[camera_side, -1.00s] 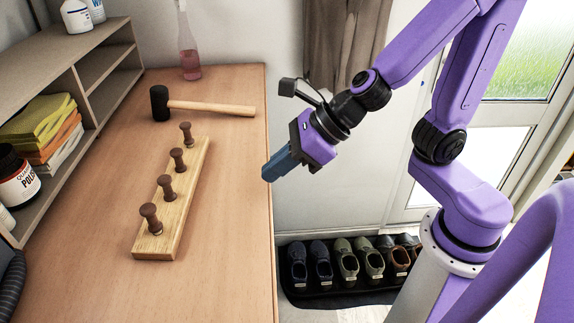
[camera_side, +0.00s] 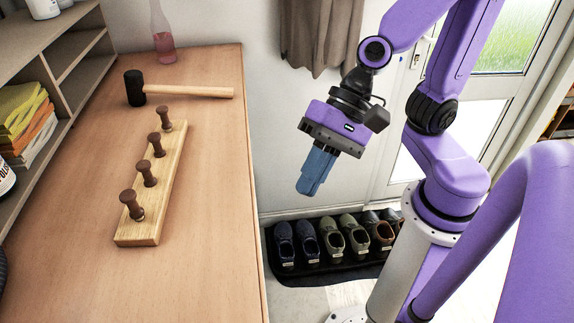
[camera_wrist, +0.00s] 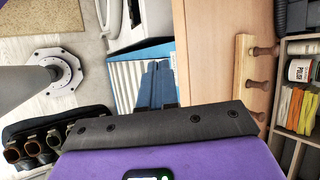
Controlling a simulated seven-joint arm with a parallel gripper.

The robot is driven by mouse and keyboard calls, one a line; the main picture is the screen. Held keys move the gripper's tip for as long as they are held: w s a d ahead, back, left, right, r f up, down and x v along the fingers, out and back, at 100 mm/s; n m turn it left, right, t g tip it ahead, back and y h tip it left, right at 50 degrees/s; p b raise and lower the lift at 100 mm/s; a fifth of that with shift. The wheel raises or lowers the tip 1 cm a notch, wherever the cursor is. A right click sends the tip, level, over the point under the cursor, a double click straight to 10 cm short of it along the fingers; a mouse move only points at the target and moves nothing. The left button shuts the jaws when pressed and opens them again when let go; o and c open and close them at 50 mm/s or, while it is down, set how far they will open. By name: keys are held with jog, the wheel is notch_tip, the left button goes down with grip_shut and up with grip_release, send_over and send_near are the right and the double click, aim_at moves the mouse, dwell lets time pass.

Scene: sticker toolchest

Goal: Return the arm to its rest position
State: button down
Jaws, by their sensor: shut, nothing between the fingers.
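My purple gripper (camera_side: 316,172) with blue fingers hangs in the air past the right edge of the wooden table, above the floor and the shoes. It points down and slightly left. Its fingers are together with nothing between them. The closed blue fingers also show in the wrist view (camera_wrist: 157,84). My gripper touches nothing and is well apart from the things on the table.
The wooden table (camera_side: 205,190) holds a pale wooden strip (camera_side: 151,215) with several brown pegs and a black-headed mallet (camera_side: 190,91). A shelf (camera_side: 82,65) stands at the left. Shoes sit on a dark tray (camera_side: 300,270) on the floor.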

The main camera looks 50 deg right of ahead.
jog(key=s+d+f+n+h, duration=0.1)
jog(key=d+n+h, duration=0.3)
jog(key=d+n, duration=0.3)
jog(key=s+d+f+n+h, duration=0.2)
jog(key=d+n, duration=0.4)
jog(key=n, duration=0.6)
jog(key=shift+d+g+h, duration=0.3)
jog(key=shift+d+h, duration=0.1)
jog(key=shift+h, duration=0.5)
